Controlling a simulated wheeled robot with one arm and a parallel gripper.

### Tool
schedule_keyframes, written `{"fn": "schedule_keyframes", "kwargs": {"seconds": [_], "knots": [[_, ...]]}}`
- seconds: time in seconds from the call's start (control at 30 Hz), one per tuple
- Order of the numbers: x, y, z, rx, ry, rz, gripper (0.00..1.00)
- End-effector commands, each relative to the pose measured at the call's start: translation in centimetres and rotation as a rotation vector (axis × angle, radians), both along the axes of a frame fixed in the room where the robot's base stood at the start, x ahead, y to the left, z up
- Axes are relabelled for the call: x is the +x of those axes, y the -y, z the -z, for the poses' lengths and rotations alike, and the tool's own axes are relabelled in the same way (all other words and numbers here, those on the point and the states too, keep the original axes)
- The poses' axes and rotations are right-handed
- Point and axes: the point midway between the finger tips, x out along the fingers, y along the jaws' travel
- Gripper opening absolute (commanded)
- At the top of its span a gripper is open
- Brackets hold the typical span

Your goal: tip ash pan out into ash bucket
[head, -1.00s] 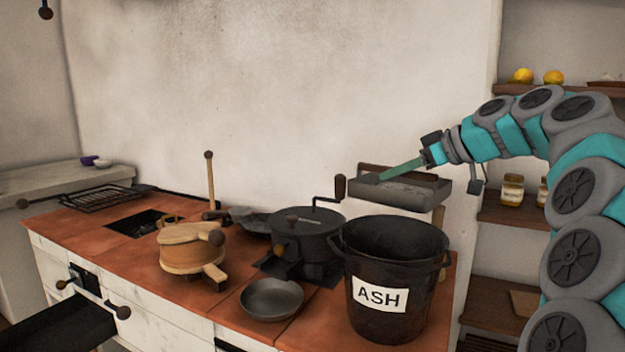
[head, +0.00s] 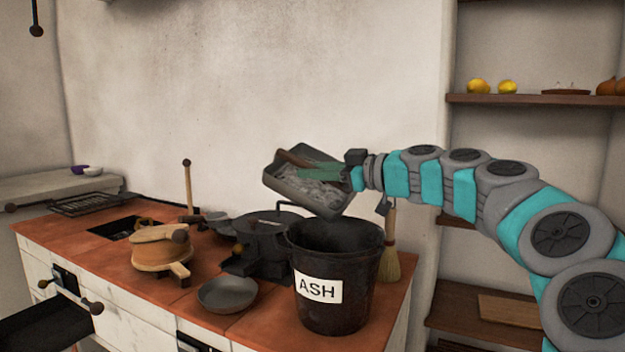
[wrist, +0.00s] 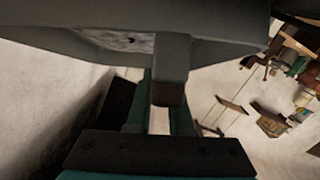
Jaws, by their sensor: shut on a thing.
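The ash pan (head: 343,205) is a dark grey rectangular tray with pale grey ash in it, seen in the head view above the back of the bucket. It is tilted, its lower right corner just over the bucket's far rim. My gripper (head: 322,172) is shut on the ash pan, its green fingers reaching in from the right; the exact grip is partly hidden. In the wrist view the pan (wrist: 215,55) fills the upper part. The ash bucket (head: 365,285) is black, upright on the counter, with a white ASH label; its inside shows only dark.
A shallow pan (head: 227,294) stands left of the bucket. A black pot-like device (head: 262,236) stands behind it, and a round wooden press (head: 160,252) farther left. A broom (head: 390,257) hangs behind the bucket on the right. Shelves (head: 540,99) are at the right.

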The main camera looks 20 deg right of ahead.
Motion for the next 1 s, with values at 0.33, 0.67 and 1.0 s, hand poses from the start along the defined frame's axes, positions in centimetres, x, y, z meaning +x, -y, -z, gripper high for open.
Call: {"fn": "schedule_keyframes", "kwargs": {"seconds": [0.33,0.67,1.0], "knots": [[-0.5,0.0,0.3,0.000,0.097,0.001,0.00],[-1.0,0.1,0.1,0.002,0.169,0.002,0.00],[-1.5,0.0,0.0,0.003,0.244,0.001,0.00]]}}
